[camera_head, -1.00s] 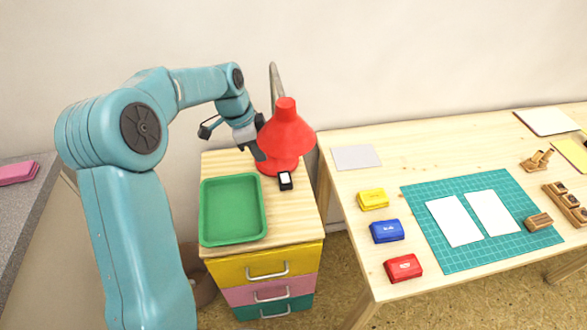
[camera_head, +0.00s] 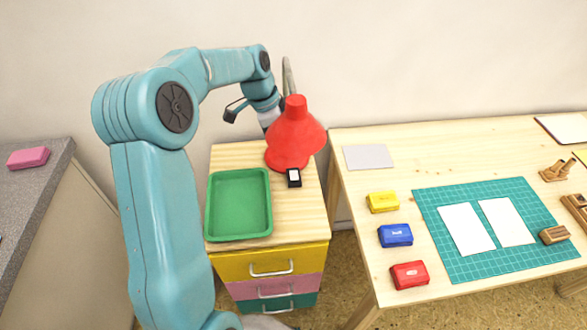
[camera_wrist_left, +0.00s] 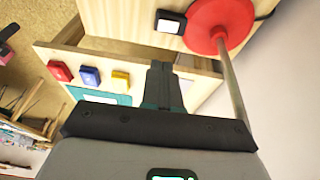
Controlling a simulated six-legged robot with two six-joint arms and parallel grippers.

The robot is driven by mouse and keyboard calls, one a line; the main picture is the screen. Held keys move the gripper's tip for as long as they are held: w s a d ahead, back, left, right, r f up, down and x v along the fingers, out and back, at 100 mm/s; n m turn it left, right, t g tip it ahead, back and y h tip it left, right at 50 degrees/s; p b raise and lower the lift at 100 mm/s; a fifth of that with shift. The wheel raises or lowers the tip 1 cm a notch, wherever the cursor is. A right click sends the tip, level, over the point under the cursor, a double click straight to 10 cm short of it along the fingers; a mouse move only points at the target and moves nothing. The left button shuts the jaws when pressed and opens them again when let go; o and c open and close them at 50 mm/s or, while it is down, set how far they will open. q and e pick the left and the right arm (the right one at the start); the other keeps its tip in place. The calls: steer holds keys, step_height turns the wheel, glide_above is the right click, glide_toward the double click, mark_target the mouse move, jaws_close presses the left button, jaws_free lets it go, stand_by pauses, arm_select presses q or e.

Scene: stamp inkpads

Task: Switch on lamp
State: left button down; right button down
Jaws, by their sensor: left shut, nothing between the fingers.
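The red lamp (camera_head: 296,127) stands at the back of the small drawer cabinet, its shade tipped over its round base. In the left wrist view the red base (camera_wrist_left: 222,20) and grey pole show at upper right. A small black switch with a white rocker (camera_head: 294,178) lies in front of the base; it also shows in the left wrist view (camera_wrist_left: 171,22). My left gripper (camera_wrist_left: 160,72) is shut and empty, apart from the switch. In the head view its fingers are hidden behind the shade. My right gripper is not in view. I see no glow from the lamp.
A green tray (camera_head: 209,207) sits on the cabinet, left of the switch. The table to the right holds yellow (camera_head: 383,202), blue (camera_head: 395,235) and red (camera_head: 409,275) inkpads and a green cutting mat (camera_head: 465,263). The lamp's pole rises close to my gripper.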

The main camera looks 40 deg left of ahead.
mark_target(295, 179)
arm_select(q)
steer(key=x, duration=0.8)
steer(key=s+x, duration=0.1)
steer(key=x, duration=0.3)
steer(key=shift+a+f+p, duration=0.2)
steer(key=shift+f+p, duration=0.1)
steer(key=shift+f, duration=0.05)
steer(key=shift+s+d+f+b, duration=0.15)
steer(key=shift+f+b, duration=0.55)
steer(key=shift+b, duration=0.4)
steer(key=shift+r, duration=0.35)
steer(key=shift+w+a+r+p, duration=0.15)
steer(key=shift+w+a+p, duration=0.25)
steer(key=shift+a, duration=0.2)
